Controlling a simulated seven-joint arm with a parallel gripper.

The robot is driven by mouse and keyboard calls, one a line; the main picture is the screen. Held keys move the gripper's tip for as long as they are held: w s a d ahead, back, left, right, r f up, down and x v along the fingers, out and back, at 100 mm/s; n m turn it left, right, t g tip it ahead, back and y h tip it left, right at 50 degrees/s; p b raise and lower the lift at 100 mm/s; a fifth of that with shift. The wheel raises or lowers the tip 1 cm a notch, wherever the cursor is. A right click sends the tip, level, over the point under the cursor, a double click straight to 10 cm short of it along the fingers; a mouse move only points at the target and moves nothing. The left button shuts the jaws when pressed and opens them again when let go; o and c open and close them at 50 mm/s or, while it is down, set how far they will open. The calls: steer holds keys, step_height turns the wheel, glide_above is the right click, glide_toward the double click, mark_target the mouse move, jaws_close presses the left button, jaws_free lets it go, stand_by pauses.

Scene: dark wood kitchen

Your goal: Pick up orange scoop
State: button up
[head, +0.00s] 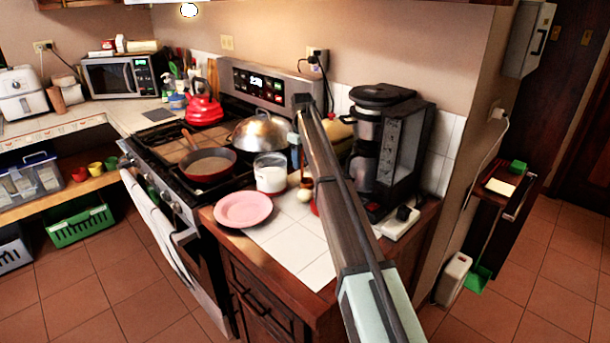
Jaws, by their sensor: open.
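No orange scoop can be made out clearly in the head view. A small brown-orange item (306,183) shows on the white-tiled counter, partly behind my arm, but I cannot tell what it is. My arm rises from the lower right across the counter. My gripper (299,160) is at its far end, near the glass jar and the stove's right edge. It is open, small and partly hidden by the arm, and I see nothing held in it.
A pink plate (243,209) and a glass jar (270,173) stand left of my arm. A black coffee maker (396,150) stands close on the right. The stove holds a frying pan (208,164), a domed lid (262,132) and a red kettle (204,108). The front tiles are clear.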

steer(key=shift+c, duration=0.3)
jaws_close()
steer(key=shift+r, duration=0.1)
step_height(320, 180, up, 10)
steer(key=shift+f, duration=0.1)
stand_by(0.7)
